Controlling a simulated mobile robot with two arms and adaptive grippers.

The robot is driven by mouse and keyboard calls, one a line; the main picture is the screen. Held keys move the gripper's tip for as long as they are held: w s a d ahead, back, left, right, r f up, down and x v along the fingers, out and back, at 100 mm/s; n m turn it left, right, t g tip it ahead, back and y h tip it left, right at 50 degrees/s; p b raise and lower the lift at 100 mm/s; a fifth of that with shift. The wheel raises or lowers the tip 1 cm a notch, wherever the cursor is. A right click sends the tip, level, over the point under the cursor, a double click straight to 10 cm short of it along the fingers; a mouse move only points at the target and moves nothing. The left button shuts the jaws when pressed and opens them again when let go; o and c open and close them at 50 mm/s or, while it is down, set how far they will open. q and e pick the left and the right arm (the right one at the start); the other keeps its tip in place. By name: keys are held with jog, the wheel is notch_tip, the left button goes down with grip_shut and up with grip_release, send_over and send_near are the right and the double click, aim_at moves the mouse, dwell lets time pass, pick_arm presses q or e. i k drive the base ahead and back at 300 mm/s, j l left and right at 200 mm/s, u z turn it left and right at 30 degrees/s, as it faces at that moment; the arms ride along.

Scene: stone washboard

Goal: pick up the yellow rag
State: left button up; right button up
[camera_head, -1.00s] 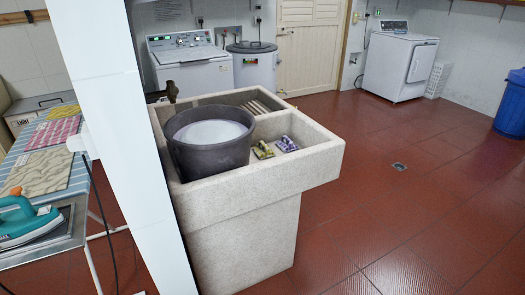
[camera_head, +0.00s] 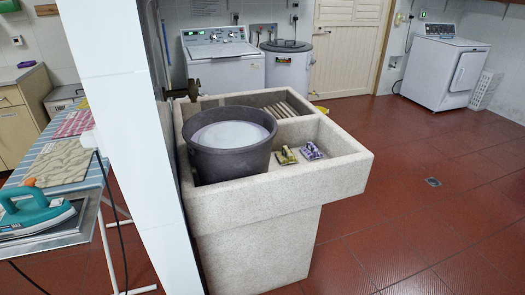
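A small bit of yellow cloth (camera_head: 83,103) shows at the far end of the ironing board (camera_head: 22,178), mostly hidden behind the white tiled pillar. In front of it lie a pink cloth (camera_head: 73,124) and a beige cloth (camera_head: 60,162). A yellow-green item (camera_head: 285,156) lies in the stone washboard sink (camera_head: 290,195) beside a purple one (camera_head: 311,151); I cannot tell whether they are rags or brushes. Neither of my grippers is in view.
A teal iron (camera_head: 32,212) stands on the board's near end. The tiled pillar (camera_head: 128,130) separates board and sink. A dark tub (camera_head: 230,160) sits in the sink. A washing machine (camera_head: 222,65) and dryer (camera_head: 443,68) stand behind. The red floor (camera_head: 440,220) at right is clear.

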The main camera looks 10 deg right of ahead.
aim_at(284, 156)
jog(key=i+l+u, duration=0.1)
jog(key=l, duration=0.35)
jog(key=i+l+u, duration=0.1)
jog(key=i+l, duration=0.15)
jog(key=l, duration=0.25)
jog(key=i+l+u, duration=0.1)
jog(key=l, duration=0.35)
jog(key=i+l+u, duration=0.1)
jog(key=l, duration=0.4)
jog(key=i+l+u, duration=0.1)
jog(key=l, duration=0.4)
